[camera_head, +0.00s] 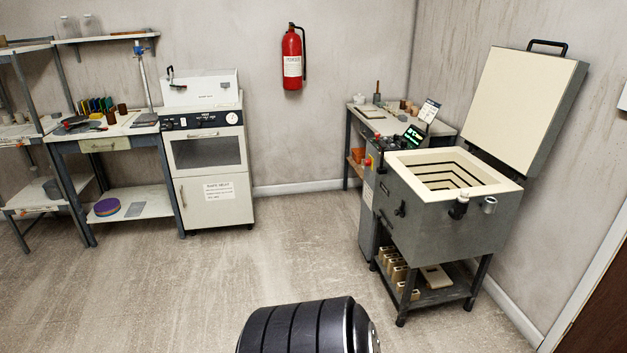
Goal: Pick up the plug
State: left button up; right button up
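A grey top-loading kiln (447,234) stands at the right with its lid (525,105) raised. A small dark plug-like piece with a pale top (459,206) is at the kiln's upper front rim. A short grey metal cylinder (489,204) is just right of it. A black fitting (400,209) sits on the kiln's front left face. I cannot tell for certain which of these small parts is the plug. Neither of my grippers is in view.
Clear floor (270,250) lies before the kiln. Kiln bricks (397,272) sit on the shelf beneath it. A white oven cabinet (213,165), a workbench (105,131) and a fire extinguisher (292,60) are along the back. A small table (440,129) stands behind the kiln.

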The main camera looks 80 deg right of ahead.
aim_at(464, 193)
jog(key=z, duration=3.7)
jog(key=i, duration=0.15)
